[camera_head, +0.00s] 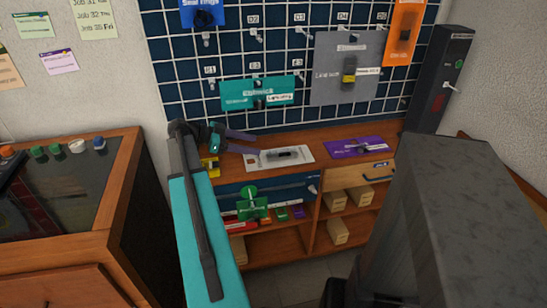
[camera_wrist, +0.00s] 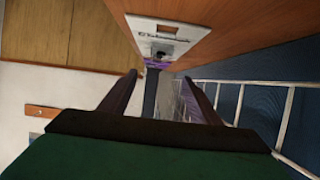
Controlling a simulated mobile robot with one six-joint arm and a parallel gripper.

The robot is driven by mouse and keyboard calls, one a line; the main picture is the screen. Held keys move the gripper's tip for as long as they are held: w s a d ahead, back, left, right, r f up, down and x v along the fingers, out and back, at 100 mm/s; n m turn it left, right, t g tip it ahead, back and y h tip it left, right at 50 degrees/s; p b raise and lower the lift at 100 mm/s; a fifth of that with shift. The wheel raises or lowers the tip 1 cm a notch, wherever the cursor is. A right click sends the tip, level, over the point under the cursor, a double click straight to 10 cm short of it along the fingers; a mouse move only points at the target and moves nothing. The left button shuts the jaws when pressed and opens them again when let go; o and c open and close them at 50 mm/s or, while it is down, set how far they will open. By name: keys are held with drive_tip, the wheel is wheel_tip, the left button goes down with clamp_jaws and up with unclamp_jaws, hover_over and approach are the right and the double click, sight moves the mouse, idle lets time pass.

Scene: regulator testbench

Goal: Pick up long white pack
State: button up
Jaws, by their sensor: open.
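The long white pack (camera_head: 296,163) lies flat on the wooden counter below the wire grid, with a dark item in its middle. In the wrist view the white pack (camera_wrist: 143,28) shows ahead of the fingers, near the top, on the wooden surface. My gripper (camera_head: 250,145) is at the left of the white pack, with its fingers pointing right toward it. It is open, and the wrist view shows both fingers apart (camera_wrist: 162,92) with nothing held between them. The gap between the fingers and the pack is hard to judge.
A purple pack (camera_head: 360,147) lies to the right on the counter. Teal (camera_head: 240,92), grey (camera_head: 328,75) and orange (camera_head: 401,30) packs hang on the grid (camera_head: 180,60) behind. A yellow item (camera_head: 210,167) sits near my gripper. Shelves below hold several boxes. A dark cabinet (camera_head: 440,75) stands right.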

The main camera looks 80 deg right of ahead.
idle(0.3)
approach(288, 151)
drive_tip(key=shift+p+x, duration=0.35)
drive_tip(key=shift+x, duration=1.2)
drive_tip(key=shift+p+x, duration=0.45)
drive_tip(key=shift+x, duration=2.1)
drive_tip(key=c, duration=1.3)
